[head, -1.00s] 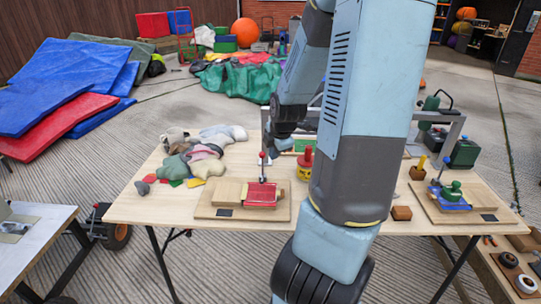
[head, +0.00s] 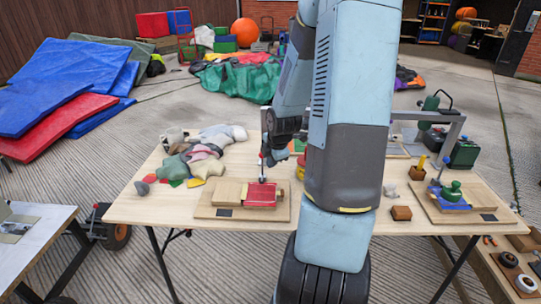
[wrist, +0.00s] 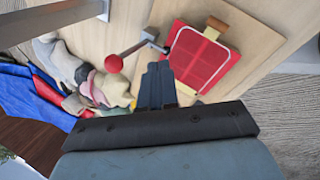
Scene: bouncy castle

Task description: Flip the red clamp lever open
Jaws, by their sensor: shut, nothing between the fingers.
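The red clamp (head: 262,195) sits on a wooden board (head: 225,211) on the table. Its lever (head: 262,168) stands up from the clamp and ends in a red ball, partly hidden by my gripper in the head view. In the wrist view the lever's red ball (wrist: 114,63) and its metal rod lie left of the red plate (wrist: 198,60). My gripper (wrist: 157,70) is shut and empty, with its fingertips beside the lever's rod and near the red plate. Whether they touch the lever I cannot tell. In the head view my gripper (head: 267,158) is at the lever's top.
A pile of grey, green and pink bags (head: 200,150) lies left of the clamp. A wooden block (head: 401,213) lies between.

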